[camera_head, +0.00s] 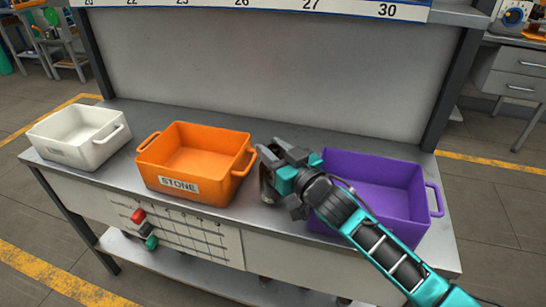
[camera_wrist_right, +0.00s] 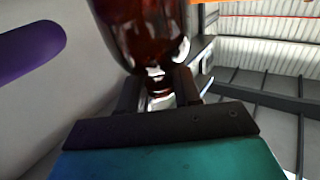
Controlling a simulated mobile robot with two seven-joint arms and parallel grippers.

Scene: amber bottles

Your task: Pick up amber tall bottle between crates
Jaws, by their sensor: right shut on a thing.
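My right gripper (camera_head: 272,168) is between the orange crate (camera_head: 158,172) and the purple crate (camera_head: 412,222), over the bench top. In the right wrist view, the gripper (camera_wrist_right: 160,88) is shut on the dark red-brown amber bottle (camera_wrist_right: 145,30), with one finger on each side of its narrow part. Only part of the glossy bottle shows there; the rest runs out of the top of the picture. In the head view I cannot make out the bottle behind my gripper. My left gripper is not in view.
A white crate (camera_head: 60,148) stands at the left end of the grey bench (camera_head: 120,178). The orange crate has a label reading STONE. A back panel (camera_head: 260,70) rises behind the crates.

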